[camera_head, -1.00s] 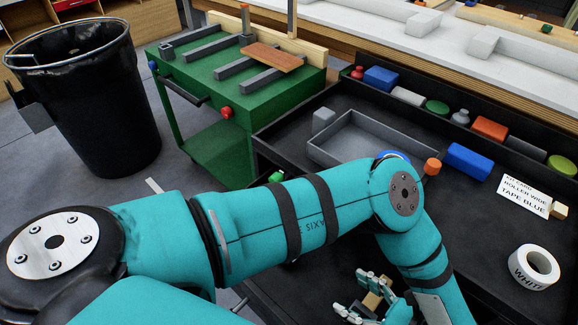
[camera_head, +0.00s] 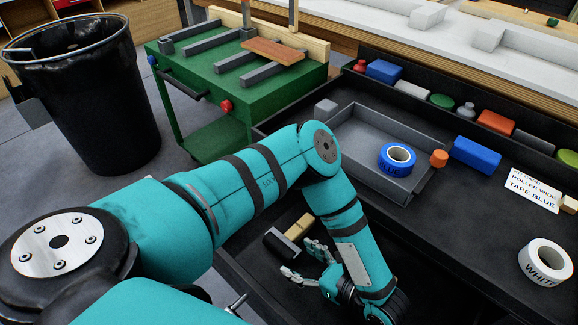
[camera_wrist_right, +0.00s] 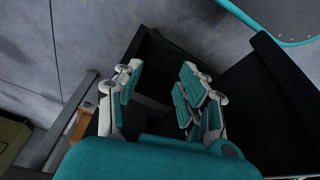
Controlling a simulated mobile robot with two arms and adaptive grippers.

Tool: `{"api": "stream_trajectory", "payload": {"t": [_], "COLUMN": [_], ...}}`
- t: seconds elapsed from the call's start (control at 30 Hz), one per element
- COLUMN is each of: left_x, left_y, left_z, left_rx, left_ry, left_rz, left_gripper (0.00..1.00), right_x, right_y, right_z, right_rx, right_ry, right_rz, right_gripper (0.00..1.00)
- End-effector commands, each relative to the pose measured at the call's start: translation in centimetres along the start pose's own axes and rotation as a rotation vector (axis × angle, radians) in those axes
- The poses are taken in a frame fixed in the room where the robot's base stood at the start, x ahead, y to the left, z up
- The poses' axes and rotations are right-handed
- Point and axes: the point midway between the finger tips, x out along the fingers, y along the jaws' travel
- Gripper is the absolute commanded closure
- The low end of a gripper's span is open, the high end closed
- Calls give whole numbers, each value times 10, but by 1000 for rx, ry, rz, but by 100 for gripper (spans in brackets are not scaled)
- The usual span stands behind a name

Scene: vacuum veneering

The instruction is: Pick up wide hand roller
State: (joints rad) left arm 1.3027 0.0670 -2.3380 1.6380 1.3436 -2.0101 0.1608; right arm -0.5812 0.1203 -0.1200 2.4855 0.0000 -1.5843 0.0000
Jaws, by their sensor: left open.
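A black piece (camera_head: 281,244) with a pale end, possibly the wide hand roller, lies in the dark lower bay of the bench in the head view. A tan block (camera_head: 299,228) lies right beside it; I cannot tell whether they are one tool. My left gripper (camera_head: 303,261) is open and empty, close to both on their near right side, with no clear contact. My right gripper (camera_wrist_right: 160,92) shows in the right wrist view, with its fingers apart and nothing between them, in front of a dark-walled bay. The roller cannot be made out there.
A grey tray (camera_head: 350,135) holds a blue tape roll (camera_head: 397,157). A white tape roll (camera_head: 545,262) and a card (camera_head: 533,190) reading "roller wide, tape blue" lie to the right. A green cart (camera_head: 265,90) and a black bin (camera_head: 85,110) stand at left.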

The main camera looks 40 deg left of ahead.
Motion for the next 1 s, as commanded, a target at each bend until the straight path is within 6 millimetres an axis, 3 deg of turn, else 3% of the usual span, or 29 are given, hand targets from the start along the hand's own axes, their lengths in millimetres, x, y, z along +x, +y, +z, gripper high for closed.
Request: {"api": "stream_trajectory", "payload": {"t": [0.13,0.4,0.9,1.0], "left_x": [18,20,20,20], "left_y": [0,0,0,0], "left_z": [-2,0,0,0], "left_rx": [1,0,0,0], "left_ry": [0,0,0,0], "left_rz": [1,-1,-1,-1], "left_gripper": [35,35,97,97], "right_x": [8,8,8,8], "right_y": [0,0,0,0], "right_z": [2,2,2,2], "right_rx": [0,0,0,0], "right_ry": [-1,-1,-1,-1], "right_rz": [0,0,0,0], "right_gripper": [60,60,60,60]}}
